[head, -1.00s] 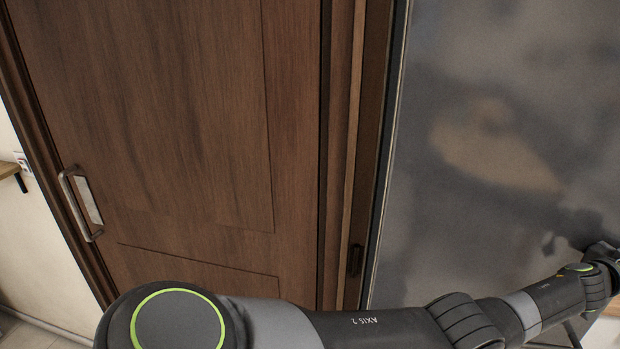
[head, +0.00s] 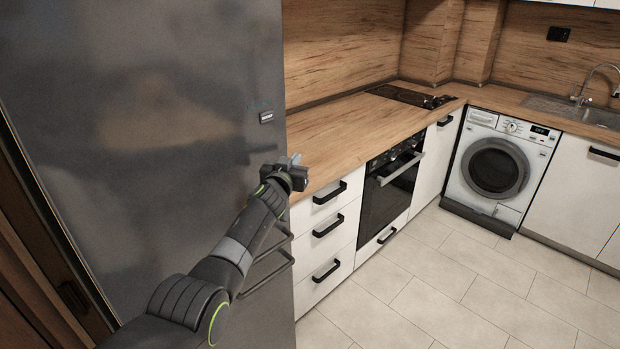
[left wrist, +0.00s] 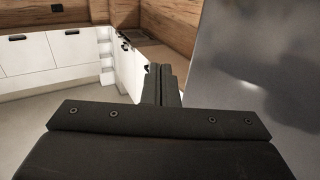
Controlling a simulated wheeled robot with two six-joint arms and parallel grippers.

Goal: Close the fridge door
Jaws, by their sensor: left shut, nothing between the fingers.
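The fridge door (head: 130,130) is a tall, dull grey panel filling the left of the head view, with a small badge (head: 266,117) near its right edge. A dark bar handle (head: 282,262) sticks out low at that edge, partly behind my arm. I cannot tell whether the door is fully closed. My left gripper (head: 297,165) is shut and empty, in front of the door's right edge and above the handle. In the left wrist view its fingers (left wrist: 162,86) are together, with the grey door surface (left wrist: 240,80) to their right. I see no clear contact. My right gripper is out of view.
White drawers (head: 328,232), an oven (head: 392,185) and a washing machine (head: 495,165) stand under the wooden worktop (head: 345,135) to the right. A sink (head: 570,105) is at the back right. The tiled floor (head: 440,275) in front is clear.

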